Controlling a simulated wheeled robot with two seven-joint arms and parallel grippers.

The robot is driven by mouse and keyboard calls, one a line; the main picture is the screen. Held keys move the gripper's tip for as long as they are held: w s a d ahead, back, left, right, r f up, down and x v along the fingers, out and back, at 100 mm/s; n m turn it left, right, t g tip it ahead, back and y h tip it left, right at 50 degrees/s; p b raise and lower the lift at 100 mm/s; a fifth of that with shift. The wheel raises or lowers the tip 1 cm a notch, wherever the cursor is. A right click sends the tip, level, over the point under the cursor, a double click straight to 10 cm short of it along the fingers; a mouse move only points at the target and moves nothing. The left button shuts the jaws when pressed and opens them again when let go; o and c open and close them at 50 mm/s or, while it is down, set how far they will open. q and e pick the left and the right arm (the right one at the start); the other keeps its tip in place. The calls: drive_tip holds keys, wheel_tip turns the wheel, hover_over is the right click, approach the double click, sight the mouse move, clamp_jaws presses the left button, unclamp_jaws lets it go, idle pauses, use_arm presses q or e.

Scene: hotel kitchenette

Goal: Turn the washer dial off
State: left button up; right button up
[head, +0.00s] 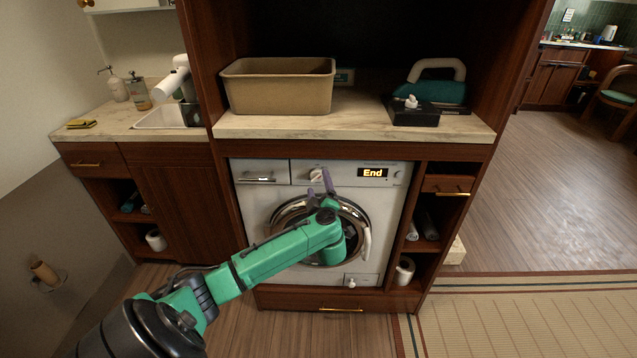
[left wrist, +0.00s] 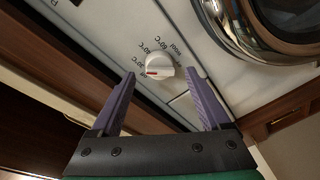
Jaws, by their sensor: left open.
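The washer (head: 255,203) is white and stands built in under the counter, with a round chrome-rimmed door. Its display (head: 372,173) reads "End". The white washer dial (head: 316,174) is on the top panel, left of the display. In the left wrist view the dial (left wrist: 159,66) shows a red mark on its left side and temperature labels around it. My left gripper (head: 320,178) is at the panel, with purple fingers open. In the left wrist view the gripper (left wrist: 160,80) has one finger on each side of the dial, with gaps between. My right gripper is not in view.
A tan bin (head: 278,87), a black tissue box (head: 413,112) and a teal iron-like object (head: 432,92) stand on the counter above. A small drawer (head: 446,185) and shelves are right of the washer. Open floor lies at the right.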

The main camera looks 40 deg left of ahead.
sight(317, 177)
use_arm(q)
drive_tip(key=x, duration=0.2)
drive_tip(key=shift+w+a, duration=0.2)
clamp_jaws()
drive_tip(key=n+p, duration=0.1)
drive_tip(key=p, duration=0.4)
drive_tip(key=r+n+p, duration=0.1)
drive_tip(key=p, duration=0.4)
drive_tip(key=shift+d+n+g, duration=0.1)
drive_tip(key=shift+n+g, duration=0.2)
drive_tip(key=shift+f+n+h+p, duration=0.3)
drive_tip(key=shift+n+h+p, duration=0.15)
drive_tip(key=shift+n, duration=0.35)
drive_tip(key=shift+n+h+p, duration=0.35)
drive_tip(key=shift+n+p, duration=0.7)
drive_tip(key=shift+n, duration=1.05)
